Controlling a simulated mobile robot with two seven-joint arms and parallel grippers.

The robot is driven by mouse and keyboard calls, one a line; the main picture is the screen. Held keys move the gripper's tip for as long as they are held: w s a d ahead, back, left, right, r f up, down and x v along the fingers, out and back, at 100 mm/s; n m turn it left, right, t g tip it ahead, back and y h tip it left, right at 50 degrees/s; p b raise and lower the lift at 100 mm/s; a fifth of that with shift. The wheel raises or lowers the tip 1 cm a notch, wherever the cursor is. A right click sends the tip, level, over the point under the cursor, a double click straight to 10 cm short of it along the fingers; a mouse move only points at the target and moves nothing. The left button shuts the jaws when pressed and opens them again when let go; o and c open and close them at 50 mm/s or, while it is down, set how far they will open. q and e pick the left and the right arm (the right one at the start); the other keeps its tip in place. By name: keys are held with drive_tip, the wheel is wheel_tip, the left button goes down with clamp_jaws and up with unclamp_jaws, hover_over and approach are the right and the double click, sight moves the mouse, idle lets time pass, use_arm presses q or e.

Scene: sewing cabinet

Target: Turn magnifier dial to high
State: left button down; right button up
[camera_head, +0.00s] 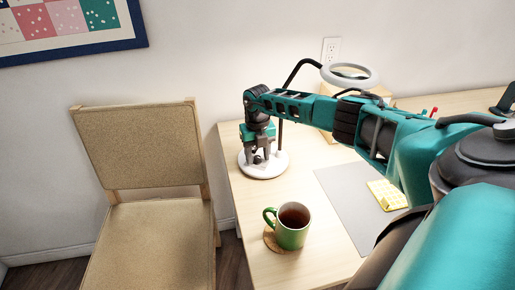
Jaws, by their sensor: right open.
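The magnifier lamp has a round white base (280,168) at the table's back left. A dark curved arm rises from it to a white ring head (350,74). My right gripper (257,161) points down over the left part of the base, with its fingers open. The dial is small and dark, and it is largely hidden by the gripper, so its setting cannot be read. I cannot tell whether the fingers touch it. My left gripper does not show.
A green mug (291,237) of dark drink stands at the front left on a cork coaster (271,240). A grey mat (343,196) with a yellow patterned item (387,194) lies to the right. A chair (150,240) stands left of the wooden table (243,205).

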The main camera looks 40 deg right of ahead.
sight(257, 157)
wheel_tip(257, 157, up, 13)
drive_tip(key=shift+p, duration=0.45)
drive_tip(key=shift+f, duration=0.1)
idle(0.5)
